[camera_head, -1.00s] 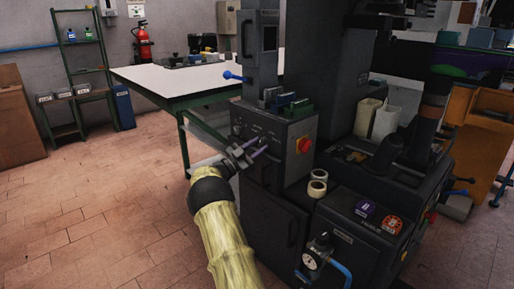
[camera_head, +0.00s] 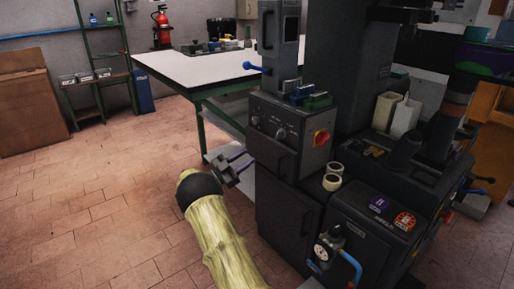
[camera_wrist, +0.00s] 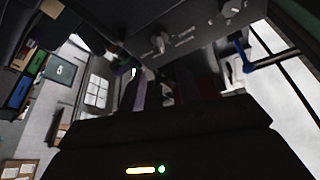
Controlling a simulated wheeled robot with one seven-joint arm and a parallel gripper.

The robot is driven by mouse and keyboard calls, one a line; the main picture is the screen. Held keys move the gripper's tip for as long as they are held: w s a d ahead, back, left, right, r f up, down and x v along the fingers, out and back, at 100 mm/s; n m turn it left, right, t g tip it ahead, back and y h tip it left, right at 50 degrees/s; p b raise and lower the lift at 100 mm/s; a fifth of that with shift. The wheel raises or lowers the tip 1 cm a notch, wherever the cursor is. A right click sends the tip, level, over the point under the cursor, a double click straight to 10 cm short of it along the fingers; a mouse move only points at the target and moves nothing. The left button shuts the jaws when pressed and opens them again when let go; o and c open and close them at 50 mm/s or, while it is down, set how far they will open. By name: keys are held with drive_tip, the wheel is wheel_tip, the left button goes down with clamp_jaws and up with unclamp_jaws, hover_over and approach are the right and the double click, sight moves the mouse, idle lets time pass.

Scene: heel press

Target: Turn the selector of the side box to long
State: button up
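The dark side box (camera_head: 290,160) stands on the machine's left side, with two round knobs on its front, a left knob (camera_head: 256,121) and a right knob (camera_head: 281,134). Their labels are too small to read, so I cannot tell which setting the selector has. In the wrist view the panel is at the top, with one knob (camera_wrist: 160,43) near its lower edge and another (camera_wrist: 232,9) to the right. My gripper (camera_head: 241,160) is to the left of and below the knobs, apart from them. Its two fingers are spread and nothing is between them.
A blue-ended lever (camera_head: 255,67) sticks out above the box. A white-topped table (camera_head: 195,72) stands behind. Tape rolls (camera_head: 332,182) and a gauge (camera_head: 321,252) are at the right. Floor at left is clear.

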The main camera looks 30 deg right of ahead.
drive_tip(key=v, duration=0.4)
idle(0.4)
drive_tip(key=w+a+r+n+t+y, duration=0.55)
drive_tip(key=n+t+y, duration=0.35)
drive_tip(key=n+t, duration=0.3)
drive_tip(key=s+a+f+n+t+y, duration=0.1)
drive_tip(key=s+a+f+n+y, duration=0.1)
drive_tip(key=s+a+n+y, duration=0.5)
drive_tip(key=s+a+f+n+g+y, duration=0.1)
drive_tip(key=s+a+f+g+y, duration=0.2)
drive_tip(key=s, duration=0.7)
drive_tip(key=s+a+f+n+g+y, duration=0.1)
drive_tip(key=s+a+n+g, duration=0.2)
drive_tip(key=s, duration=0.7)
drive_tip(key=s+a+f+g+y, duration=0.25)
drive_tip(key=s+a, duration=0.25)
drive_tip(key=s, duration=0.5)
wheel_tip(320, 180, up, 38)
drive_tip(key=p, duration=3.8)
drive_tip(key=shift+w+g+p, duration=0.2)
drive_tip(key=shift+g+p, duration=0.15)
